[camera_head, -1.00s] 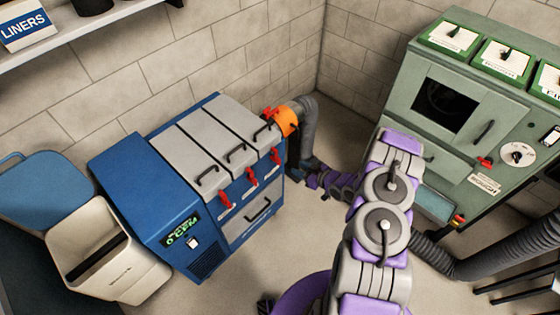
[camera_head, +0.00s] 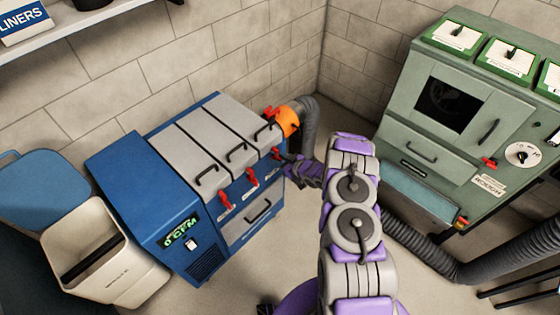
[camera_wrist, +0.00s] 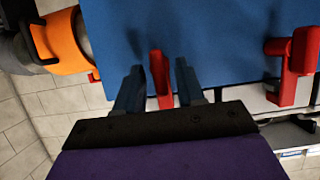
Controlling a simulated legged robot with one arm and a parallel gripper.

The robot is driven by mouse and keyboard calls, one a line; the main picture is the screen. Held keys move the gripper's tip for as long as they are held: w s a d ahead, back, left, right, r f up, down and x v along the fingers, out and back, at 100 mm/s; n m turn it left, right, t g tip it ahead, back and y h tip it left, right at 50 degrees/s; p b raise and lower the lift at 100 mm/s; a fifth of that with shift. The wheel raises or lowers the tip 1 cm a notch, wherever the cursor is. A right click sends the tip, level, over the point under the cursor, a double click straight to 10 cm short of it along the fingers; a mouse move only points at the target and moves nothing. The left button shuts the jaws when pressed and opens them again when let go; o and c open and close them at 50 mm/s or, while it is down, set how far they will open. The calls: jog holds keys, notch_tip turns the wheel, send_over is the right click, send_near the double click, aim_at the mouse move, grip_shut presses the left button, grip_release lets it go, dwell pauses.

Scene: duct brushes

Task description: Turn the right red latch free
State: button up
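A blue cabinet (camera_head: 122,190) with grey lids carries several red latches on its front. The right red latch (camera_head: 277,154) is the one nearest the orange collar (camera_head: 288,121). In the wrist view this latch (camera_wrist: 161,78) stands between the two dark fingers of my gripper (camera_wrist: 159,72). The fingers are apart, one on each side, with a gap to the latch visible on both sides. A neighbouring red latch (camera_wrist: 290,68) shows at the right of the wrist view. In the head view, my fingertips are too small to make out beside the right latch.
A grey hose (camera_head: 309,125) leads from the orange collar behind my arm. A green cabinet (camera_head: 440,148) stands at the right with a dark hose (camera_head: 430,248) below it. A cream bin (camera_head: 100,255) stands at the left. Bare floor lies in front of the blue cabinet.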

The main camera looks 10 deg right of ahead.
grip_shut()
